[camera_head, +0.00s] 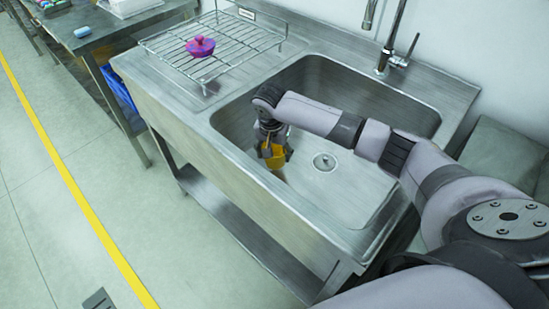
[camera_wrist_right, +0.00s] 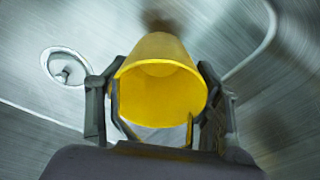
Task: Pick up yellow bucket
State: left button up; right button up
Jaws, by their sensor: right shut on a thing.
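The yellow bucket (camera_head: 274,157) is inside the sink basin, near its left side in the head view. My right gripper (camera_head: 270,143) reaches down into the basin and is shut on the bucket. In the right wrist view the bucket (camera_wrist_right: 160,85) sits between the two fingers of the gripper (camera_wrist_right: 158,105), with its open mouth facing the camera. The fingers touch it on both sides. I cannot tell whether the bucket touches the basin floor. My left gripper is not in view.
The steel sink basin (camera_head: 330,205) has walls all around my right gripper, a drain (camera_head: 324,162) and a faucet (camera_head: 392,50) behind. A wire rack (camera_head: 230,65) with a purple and pink object (camera_head: 200,46) stands on the left drainboard. A table (camera_head: 90,25) is at far left.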

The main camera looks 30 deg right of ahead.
notch_tip(320, 180, up, 16)
jog(key=shift+r, duration=0.2)
jog(key=shift+p, duration=0.3)
